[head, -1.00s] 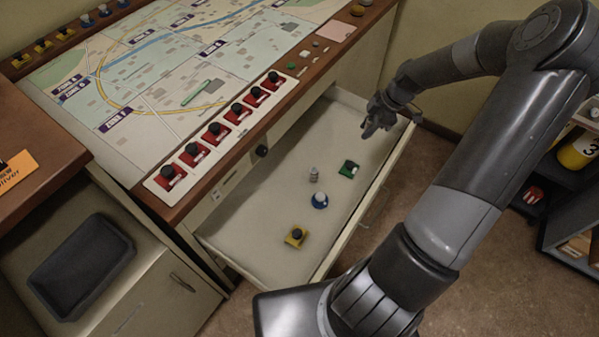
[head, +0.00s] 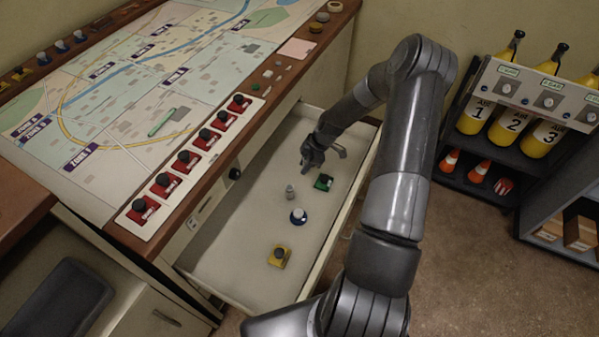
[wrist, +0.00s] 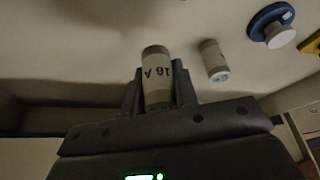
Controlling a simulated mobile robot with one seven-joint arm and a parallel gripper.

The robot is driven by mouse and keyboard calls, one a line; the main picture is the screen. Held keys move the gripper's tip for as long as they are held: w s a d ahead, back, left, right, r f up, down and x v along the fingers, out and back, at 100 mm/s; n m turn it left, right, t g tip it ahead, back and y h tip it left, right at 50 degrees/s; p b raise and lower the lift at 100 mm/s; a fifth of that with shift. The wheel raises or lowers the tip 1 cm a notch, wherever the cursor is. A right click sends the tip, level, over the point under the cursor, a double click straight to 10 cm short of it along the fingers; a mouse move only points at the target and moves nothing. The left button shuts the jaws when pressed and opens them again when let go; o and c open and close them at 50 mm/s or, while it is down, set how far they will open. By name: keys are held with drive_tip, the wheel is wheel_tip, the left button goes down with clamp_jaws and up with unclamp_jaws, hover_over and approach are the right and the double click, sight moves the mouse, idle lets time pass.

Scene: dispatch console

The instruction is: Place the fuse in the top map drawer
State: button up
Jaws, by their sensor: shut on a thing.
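In the wrist view, my gripper (wrist: 158,88) is shut on a pale cylindrical fuse (wrist: 157,68) marked "16 A". In the head view, my gripper (head: 307,168) is over the far part of the open top map drawer (head: 226,262), close to the green-based piece; the held fuse cannot be made out there. A second grey-white cylinder (head: 290,192) is in the drawer and also shows right of my fingers in the wrist view (wrist: 213,60). I cannot tell whether the held fuse touches the drawer floor.
The drawer also holds a green-based piece (head: 323,182), a blue-based knob (head: 298,216) and a yellow-based piece (head: 279,256). The map console (head: 120,100) with red switches overhangs its left side. A shelf with yellow air bottles (head: 513,133) stands right. The drawer's near left floor is clear.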

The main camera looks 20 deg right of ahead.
sight(300, 177)
drive_tip(key=shift+w+a+f, duration=0.5)
drive_tip(key=shift+w+a, duration=0.05)
drive_tip(key=shift+a, duration=0.05)
drive_tip(key=shift+f, duration=2)
drive_tip(key=shift+f, duration=0.15)
drive_tip(key=o, duration=1)
